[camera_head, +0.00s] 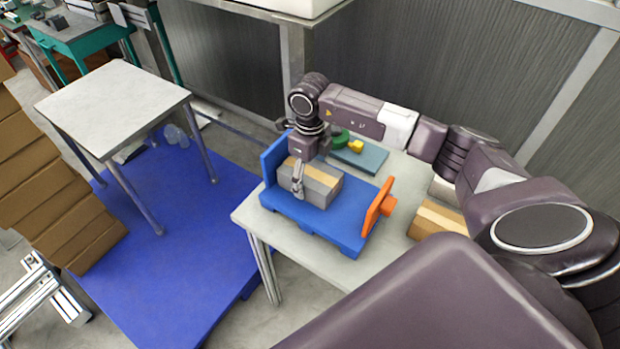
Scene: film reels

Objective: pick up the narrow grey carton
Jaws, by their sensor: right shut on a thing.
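The narrow grey carton (323,190) has a tan strip along its top and sits on a blue pallet-like tray (342,235) on the right-hand table. My right gripper (298,190) comes down from above and is shut on the carton, with a finger in front of its near side. The far finger is hidden. I cannot tell whether the carton is clear of the tray. My left gripper is not in view.
The tray has a blue end wall (272,158) and an orange piece (377,204). Behind lie a teal board (368,160), green (340,139) and yellow (355,146) objects. A tan-striped carton (438,218) sits to the right. The left table (112,105) is bare.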

